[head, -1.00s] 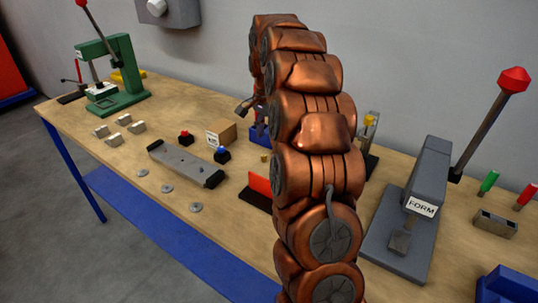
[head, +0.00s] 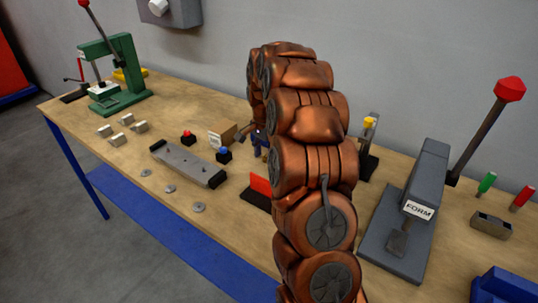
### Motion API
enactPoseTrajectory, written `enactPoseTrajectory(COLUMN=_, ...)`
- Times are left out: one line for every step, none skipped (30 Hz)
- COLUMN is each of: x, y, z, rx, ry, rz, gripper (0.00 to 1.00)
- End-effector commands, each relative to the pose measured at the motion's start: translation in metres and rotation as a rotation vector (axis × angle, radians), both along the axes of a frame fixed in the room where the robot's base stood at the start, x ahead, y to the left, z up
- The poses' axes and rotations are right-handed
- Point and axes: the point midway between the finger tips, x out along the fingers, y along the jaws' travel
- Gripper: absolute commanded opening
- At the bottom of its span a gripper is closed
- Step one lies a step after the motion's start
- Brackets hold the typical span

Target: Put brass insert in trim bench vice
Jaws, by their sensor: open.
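My gripper (head: 246,131) shows only as a dark grey part at the left edge of my copper-coloured arm, low over the bench; it is open, and the rest is hidden. A small brass-coloured piece (head: 265,155), likely the brass insert, shows just below it, close to the arm. I cannot tell whether the gripper touches it. A blue body (head: 260,139), perhaps the trim bench vice, is mostly hidden behind the gripper and arm. Its jaws cannot be made out.
A red plate on a dark base (head: 260,186) stands close by. The grey FORM press (head: 425,190) is right; a green press (head: 118,80) is far left.

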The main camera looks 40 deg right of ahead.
Motion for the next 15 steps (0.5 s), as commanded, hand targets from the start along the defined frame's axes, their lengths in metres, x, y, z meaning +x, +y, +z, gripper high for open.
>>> enactPoseTrajectory(x=0.0001, y=-0.0003, z=0.0002, rx=-0.001, ry=-0.001, rz=0.000, gripper=0.50)
enactPoseTrajectory(x=0.0001, y=-0.0003, z=0.0003, rx=-0.001, ry=-0.001, rz=0.000, gripper=0.50)
enactPoseTrajectory(x=0.0001, y=-0.0004, z=0.0003, rx=-0.001, ry=-0.001, rz=0.000, gripper=0.48)
enactPoseTrajectory(x=0.0001, y=-0.0004, z=0.0003, rx=-0.001, ry=-0.001, rz=0.000, gripper=0.45)
enactPoseTrajectory(x=0.0001, y=-0.0004, z=0.0004, rx=-0.001, ry=-0.001, rz=0.000, gripper=0.41)
enactPoseTrajectory(x=0.0001, y=-0.0004, z=0.0004, rx=-0.001, ry=-0.001, rz=0.000, gripper=0.37)
enactPoseTrajectory(x=0.0001, y=-0.0005, z=0.0005, rx=-0.001, ry=-0.001, rz=0.000, gripper=0.34)
enactPoseTrajectory(x=0.0001, y=-0.0005, z=0.0005, rx=-0.001, ry=-0.001, rz=0.000, gripper=0.31)
enactPoseTrajectory(x=0.0001, y=-0.0005, z=0.0005, rx=-0.001, ry=-0.001, rz=0.000, gripper=0.27)
enactPoseTrajectory(x=0.0001, y=-0.0005, z=0.0006, rx=-0.001, ry=-0.001, rz=0.000, gripper=0.24)
enactPoseTrajectory(x=0.0001, y=-0.0005, z=0.0006, rx=-0.001, ry=-0.001, rz=0.000, gripper=0.21)
enactPoseTrajectory(x=0.0001, y=-0.0005, z=0.0006, rx=-0.001, ry=-0.001, rz=0.000, gripper=0.16)
enactPoseTrajectory(x=0.0001, y=-0.0005, z=0.0006, rx=-0.001, ry=-0.001, rz=0.000, gripper=0.13)
enactPoseTrajectory(x=0.0001, y=-0.0005, z=0.0006, rx=-0.001, ry=-0.001, rz=0.000, gripper=0.10)
enactPoseTrajectory(x=0.0001, y=-0.0005, z=0.0007, rx=-0.001, ry=-0.001, rz=0.000, gripper=0.06)
